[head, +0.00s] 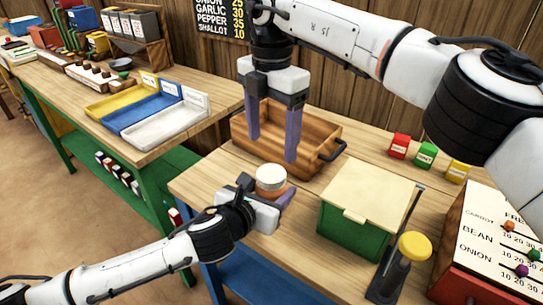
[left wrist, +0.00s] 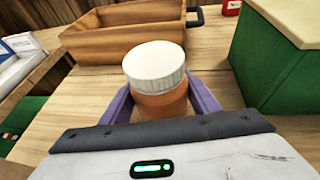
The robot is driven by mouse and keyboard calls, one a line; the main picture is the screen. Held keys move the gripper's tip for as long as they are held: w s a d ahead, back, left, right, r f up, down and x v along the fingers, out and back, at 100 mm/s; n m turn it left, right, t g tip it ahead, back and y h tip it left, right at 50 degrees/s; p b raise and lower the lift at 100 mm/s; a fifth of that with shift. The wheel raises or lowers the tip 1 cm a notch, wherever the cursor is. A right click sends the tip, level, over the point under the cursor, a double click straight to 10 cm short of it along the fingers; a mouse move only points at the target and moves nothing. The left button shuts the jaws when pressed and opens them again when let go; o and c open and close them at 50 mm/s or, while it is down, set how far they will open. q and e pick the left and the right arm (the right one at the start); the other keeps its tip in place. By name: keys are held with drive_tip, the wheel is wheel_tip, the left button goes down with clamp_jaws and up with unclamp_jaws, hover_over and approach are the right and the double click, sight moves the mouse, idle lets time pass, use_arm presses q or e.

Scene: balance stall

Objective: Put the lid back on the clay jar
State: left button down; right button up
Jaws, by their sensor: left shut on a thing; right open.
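The clay jar (head: 270,184) is a small orange-brown round pot, upright at the front left of the near table. A white ridged lid (head: 271,171) sits on its top and looks level. In the left wrist view the jar (left wrist: 162,105) stands between the purple fingers, with the lid (left wrist: 153,63) above them. My left gripper (head: 268,196) is shut on the jar's body, from the front left. My right gripper (head: 271,149) points down, open and empty, its fingertips above and slightly behind the lid. The jar's lower part is partly hidden by the left gripper.
A wooden tray (head: 325,132) with a dark handle lies behind the jar. A green box (head: 345,230) with a pale top stands to the right, beside a yellow-knobbed post (head: 414,245). Red, green and yellow blocks line the back. Bare tabletop lies between the jar and tray.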

drive_tip(key=shift+r, duration=2.2)
use_arm(q)
drive_tip(key=c, duration=0.6)
unclamp_jaws()
drive_tip(key=v, duration=1)
drive_tip(key=shift+s+r+p, duration=0.1)
drive_tip(key=shift+s+p, duration=0.05)
drive_tip(key=shift+p, duration=0.15)
use_arm(e)
drive_tip(key=shift+r, duration=0.25)
